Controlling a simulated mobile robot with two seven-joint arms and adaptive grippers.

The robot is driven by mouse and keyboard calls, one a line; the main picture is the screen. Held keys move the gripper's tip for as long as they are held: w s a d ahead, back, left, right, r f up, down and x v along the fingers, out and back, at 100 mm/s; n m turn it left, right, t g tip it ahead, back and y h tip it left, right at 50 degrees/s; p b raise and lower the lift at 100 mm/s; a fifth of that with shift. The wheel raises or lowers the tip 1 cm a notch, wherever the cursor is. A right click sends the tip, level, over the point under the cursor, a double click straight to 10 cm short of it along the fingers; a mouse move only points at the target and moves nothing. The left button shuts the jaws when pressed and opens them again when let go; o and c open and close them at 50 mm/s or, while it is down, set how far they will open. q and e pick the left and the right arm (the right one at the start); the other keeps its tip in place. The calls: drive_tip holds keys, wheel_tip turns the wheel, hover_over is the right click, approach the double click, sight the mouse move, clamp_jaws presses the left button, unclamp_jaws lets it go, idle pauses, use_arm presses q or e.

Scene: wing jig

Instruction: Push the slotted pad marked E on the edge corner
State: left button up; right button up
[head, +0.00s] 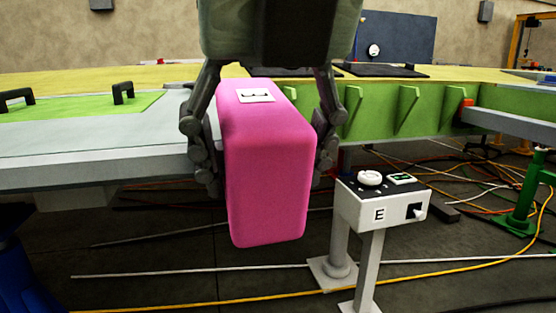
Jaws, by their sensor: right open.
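The pink slotted pad (270,180) is a tall rounded block with a white label on top; the dark mark on it looks like an E turned on its side. It stands upright at the corner of the grey jig edge (110,165), overhanging the floor side. Its slot is hidden, so I cannot tell how far the edge sits in it. My right gripper (262,183) comes down from above, open, with one finger on each side of the pad. My left gripper is out of view.
A white control box (380,205) marked E stands on a post at the right, close to the pad. A green ribbed beam (400,110) runs behind. A grey bar (510,125) juts in from the right. Cables (440,270) and rods lie on the dark floor.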

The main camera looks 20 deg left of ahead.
drive_tip(key=shift+a+r, duration=0.15)
drive_tip(key=shift+r, duration=0.65)
drive_tip(key=v, duration=1)
drive_tip(key=shift+s+d+r, duration=0.2)
drive_tip(key=shift+s+d, duration=0.15)
drive_tip(key=shift+s, duration=0.05)
drive_tip(key=shift+f, duration=0.1)
